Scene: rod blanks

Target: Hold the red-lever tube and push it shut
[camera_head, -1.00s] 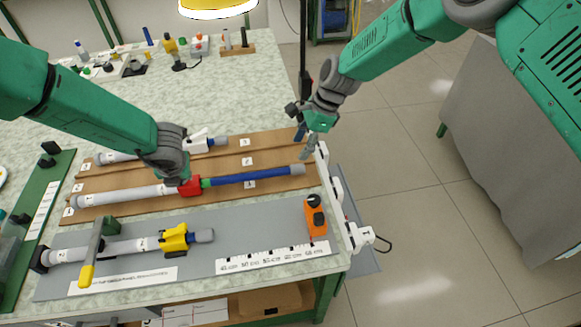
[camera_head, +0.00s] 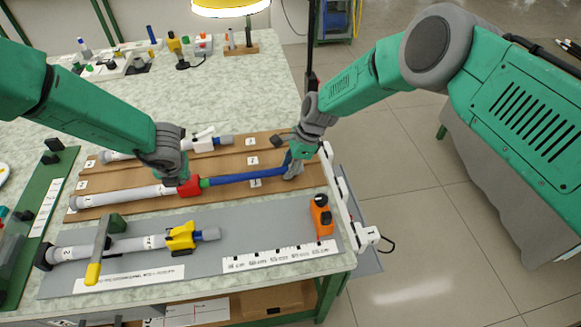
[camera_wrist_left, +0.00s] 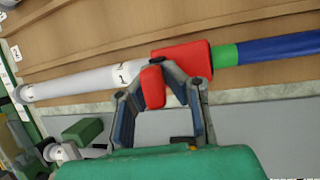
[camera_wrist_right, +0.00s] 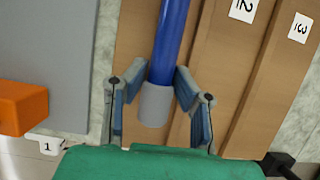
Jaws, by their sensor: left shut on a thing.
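The red-lever tube lies on the brown board. It has a white-grey body (camera_head: 120,196), a red collar (camera_head: 189,187) with a red lever (camera_wrist_left: 153,88), a green ring and a blue rod (camera_head: 245,176) with a grey end cap (camera_wrist_right: 153,106). My left gripper (camera_head: 178,179) is shut on the tube at the red collar, its fingers on both sides of the lever in the left wrist view (camera_wrist_left: 162,80). My right gripper (camera_head: 290,168) is open around the blue rod's capped end. In the right wrist view its fingers (camera_wrist_right: 158,82) stand either side, with gaps visible.
A yellow-lever tube (camera_head: 125,245) lies on the grey mat in front, near a green-and-yellow clamp (camera_head: 104,248) and a ruler strip (camera_head: 280,257). An orange block (camera_head: 321,216) stands at the right. A white-lever tube (camera_head: 205,143) lies behind. A white rail (camera_head: 338,200) edges the table.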

